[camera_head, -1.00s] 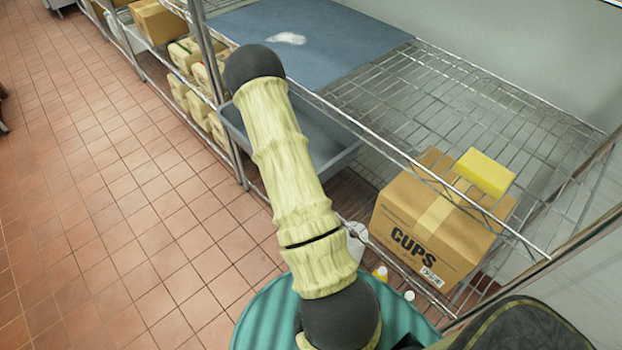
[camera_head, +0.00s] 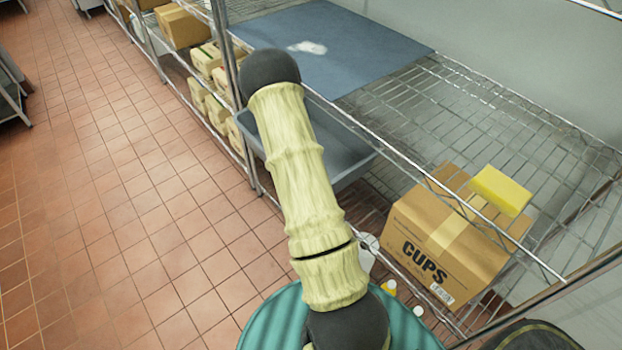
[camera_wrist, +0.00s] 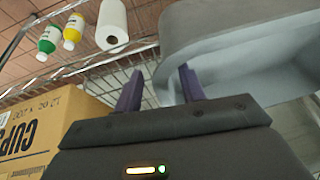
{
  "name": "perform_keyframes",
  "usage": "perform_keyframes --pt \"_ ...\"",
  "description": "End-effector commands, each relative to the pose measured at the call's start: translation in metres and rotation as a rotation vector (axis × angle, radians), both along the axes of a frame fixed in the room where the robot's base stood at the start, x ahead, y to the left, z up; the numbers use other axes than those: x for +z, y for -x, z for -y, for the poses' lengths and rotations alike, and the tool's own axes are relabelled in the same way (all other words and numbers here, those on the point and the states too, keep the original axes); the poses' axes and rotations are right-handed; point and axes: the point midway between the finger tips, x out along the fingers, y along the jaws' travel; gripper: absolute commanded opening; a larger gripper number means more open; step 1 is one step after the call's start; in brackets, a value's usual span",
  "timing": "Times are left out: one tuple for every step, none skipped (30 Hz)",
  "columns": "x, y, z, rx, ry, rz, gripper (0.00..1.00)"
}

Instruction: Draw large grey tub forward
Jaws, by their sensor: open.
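The large grey tub (camera_head: 352,172) sits on a lower level of the wire rack, beneath the upper shelf. My gripper is hidden in the head view.
A CUPS carton (camera_head: 447,238) stands right of the tub, close to my gripper's left in the wrist view. A yellow block (camera_head: 500,190) and a blue mat (camera_head: 335,45) are higher up. A paper roll (camera_wrist: 113,22) and bottles (camera_wrist: 47,40) are nearby. The tiled floor (camera_head: 120,200) is open.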

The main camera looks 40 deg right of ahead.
Motion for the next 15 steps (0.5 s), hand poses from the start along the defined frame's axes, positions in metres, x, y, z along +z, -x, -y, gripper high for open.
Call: perform_keyframes --pt "0.009 0.000 -0.004 0.003 0.000 0.003 0.40" --pt "0.014 0.001 -0.006 0.003 0.000 0.003 0.40" --pt "0.021 0.001 -0.009 0.004 0.001 0.004 0.40" --pt "0.027 0.002 -0.011 0.004 0.002 0.004 0.40" --pt "0.032 0.003 -0.013 0.004 0.001 0.004 0.40" --pt "0.039 0.004 -0.016 0.002 0.000 0.003 0.40" --pt "0.045 0.004 -0.019 0.004 0.001 0.005 0.40" --pt "0.051 0.006 -0.021 0.004 0.001 0.004 0.40" --pt "0.058 0.006 -0.024 0.005 0.001 0.004 0.40" --pt "0.064 0.007 -0.026 0.004 0.000 0.004 0.40" --pt "0.069 0.008 -0.029 0.003 0.000 0.004 0.40" --pt "0.077 0.009 -0.032 0.004 0.001 0.004 0.40" --pt "0.083 0.010 -0.034 0.004 0.001 0.003 0.40" --pt "0.088 0.011 -0.036 0.005 0.001 0.004 0.40" --pt "0.095 0.012 -0.039 0.005 0.000 0.003 0.40"
